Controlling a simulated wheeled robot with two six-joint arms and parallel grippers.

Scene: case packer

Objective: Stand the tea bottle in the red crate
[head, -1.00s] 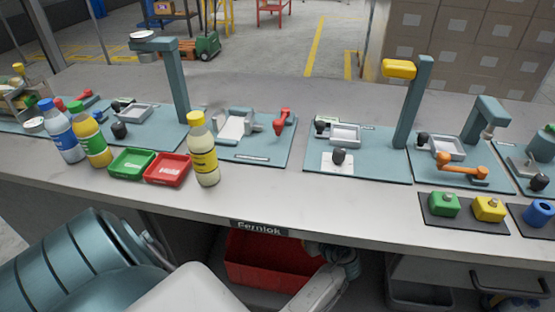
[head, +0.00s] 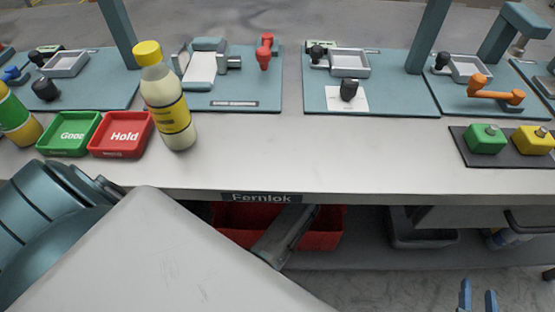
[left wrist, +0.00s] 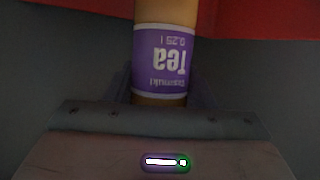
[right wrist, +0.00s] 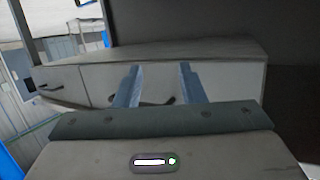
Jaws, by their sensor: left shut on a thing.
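The tea bottle (left wrist: 165,60), with a purple label and an amber body, shows in the left wrist view. My left gripper (left wrist: 160,88) is shut on it around the label's lower part. The label's print appears upside down in that view. The red crate (head: 325,232) is under the table in the head view, partly hidden by my left arm. Its red wall (left wrist: 265,18) also shows behind the bottle in the left wrist view. I cannot tell whether the bottle touches the crate. My right gripper (head: 478,299) is open and empty, its fingers apart in the right wrist view (right wrist: 158,88).
The table's front edge (head: 400,199) overhangs the crate. On top stand a yellow-capped bottle (head: 168,105), a green tray (head: 68,150) and a red tray (head: 100,146). A grey bin (head: 420,238) is under the table to the right.

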